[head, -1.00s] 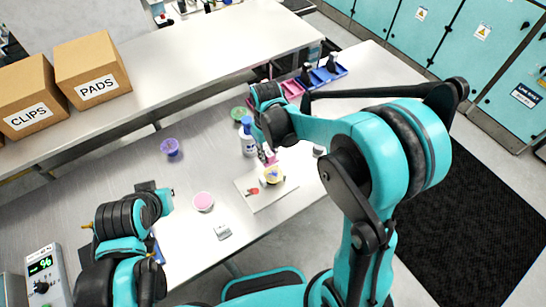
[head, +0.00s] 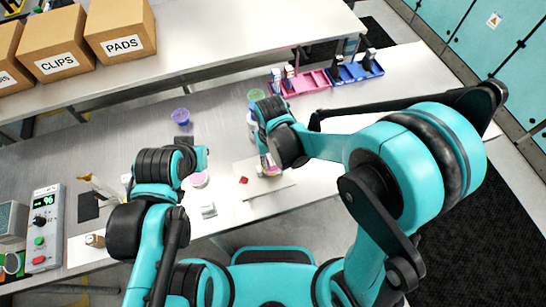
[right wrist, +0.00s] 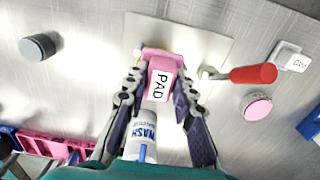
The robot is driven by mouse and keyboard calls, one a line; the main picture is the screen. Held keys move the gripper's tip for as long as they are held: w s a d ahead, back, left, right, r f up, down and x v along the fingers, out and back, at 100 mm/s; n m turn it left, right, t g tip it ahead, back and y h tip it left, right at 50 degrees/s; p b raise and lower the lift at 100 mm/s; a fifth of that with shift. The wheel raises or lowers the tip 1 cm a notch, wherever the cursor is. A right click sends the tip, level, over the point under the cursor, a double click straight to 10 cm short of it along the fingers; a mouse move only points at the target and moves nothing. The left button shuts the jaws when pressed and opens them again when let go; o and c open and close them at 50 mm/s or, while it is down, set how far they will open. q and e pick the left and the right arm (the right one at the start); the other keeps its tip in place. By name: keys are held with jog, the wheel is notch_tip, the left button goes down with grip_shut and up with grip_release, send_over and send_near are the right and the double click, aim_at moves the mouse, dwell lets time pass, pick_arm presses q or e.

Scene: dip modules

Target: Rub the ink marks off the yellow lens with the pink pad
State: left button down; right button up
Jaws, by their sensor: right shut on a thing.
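My right gripper (right wrist: 158,92) is shut on the pink pad (right wrist: 162,66), a block with a white PAD label. In the head view this gripper (head: 266,160) is low over the white board (head: 276,187). The pad's far end is over the board. The yellow lens and its ink marks are hidden behind the pad and gripper, so I cannot tell whether the pad touches the lens. My left gripper (head: 200,156) is over the table left of the board, and its fingers do not show clearly.
A WASH bottle (right wrist: 140,140) stands close to my right gripper. A red-handled tool (right wrist: 252,74) lies on the board's edge, near a round pink dish (right wrist: 256,105). A grey cylinder (right wrist: 38,46), purple cup (head: 181,116), pink tray (head: 304,83) and blue tray (head: 356,70) stand around.

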notch_tip(320, 180, down, 2)
jog(key=shift+f+b, duration=0.1)
jog(key=shift+b, duration=0.55)
jog(key=shift+w+a, duration=0.25)
jog(key=shift+w, duration=0.5)
jog(key=shift+w+a, duration=0.2)
jog(key=shift+w, duration=0.4)
jog(key=shift+w+a, duration=0.15)
jog(key=shift+w, duration=0.45)
jog(key=shift+f+b, duration=0.65)
jog(key=shift+b, duration=0.3)
jog(key=shift+s, duration=0.1)
